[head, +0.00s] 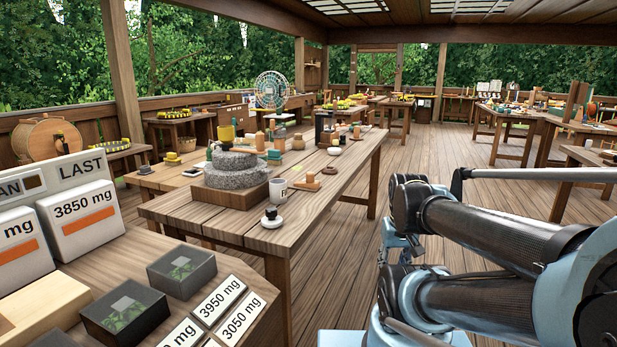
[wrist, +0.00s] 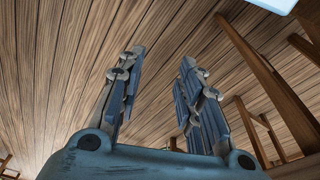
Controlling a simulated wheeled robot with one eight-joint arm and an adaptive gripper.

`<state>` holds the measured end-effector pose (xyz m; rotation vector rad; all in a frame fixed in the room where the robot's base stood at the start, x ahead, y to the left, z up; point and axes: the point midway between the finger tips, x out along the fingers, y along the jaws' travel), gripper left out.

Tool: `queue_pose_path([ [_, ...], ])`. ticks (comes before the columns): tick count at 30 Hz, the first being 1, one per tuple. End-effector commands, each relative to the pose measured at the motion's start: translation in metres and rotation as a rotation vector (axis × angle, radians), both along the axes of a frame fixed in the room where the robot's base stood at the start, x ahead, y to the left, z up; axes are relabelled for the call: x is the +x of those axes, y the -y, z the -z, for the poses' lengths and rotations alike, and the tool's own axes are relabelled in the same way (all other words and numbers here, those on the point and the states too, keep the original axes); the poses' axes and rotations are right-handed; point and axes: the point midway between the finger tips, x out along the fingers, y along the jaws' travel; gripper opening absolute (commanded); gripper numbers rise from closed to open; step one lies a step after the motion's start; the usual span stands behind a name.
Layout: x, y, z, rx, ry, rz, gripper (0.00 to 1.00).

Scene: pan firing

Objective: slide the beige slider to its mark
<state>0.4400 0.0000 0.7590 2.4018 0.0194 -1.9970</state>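I cannot clearly make out the beige slider or its mark in either view. A light beige block (head: 42,307) lies at the lower left of the head view, partly cut off by the picture edge; I cannot tell whether it is the slider. My gripper (wrist: 163,58) is open in the wrist view, its two fingers apart with nothing between them. It points at bare plank floor. In the head view my folded arm fills the right side, away from the tables.
A near bench (head: 255,280) holds dark boxes with green contents, mg label cards (head: 216,299) and a LAST board (head: 84,170). Behind it a wooden table (head: 225,224) carries a stone mill (head: 236,176), a white mug (head: 278,192) and small wooden pieces. Plank floor is clear right of that table.

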Motion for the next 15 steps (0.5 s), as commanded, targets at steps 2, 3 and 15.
queue_pose_path([
  [2, 0.000, 0.000, 0.000, 0.000, 0.000, 0.000, 0.33],
  [3, 0.000, 0.000, 0.000, 0.000, 0.000, 0.000, 0.42],
  [15, 0.046, -0.017, -0.080, -0.027, -0.016, -0.213, 0.47],
])
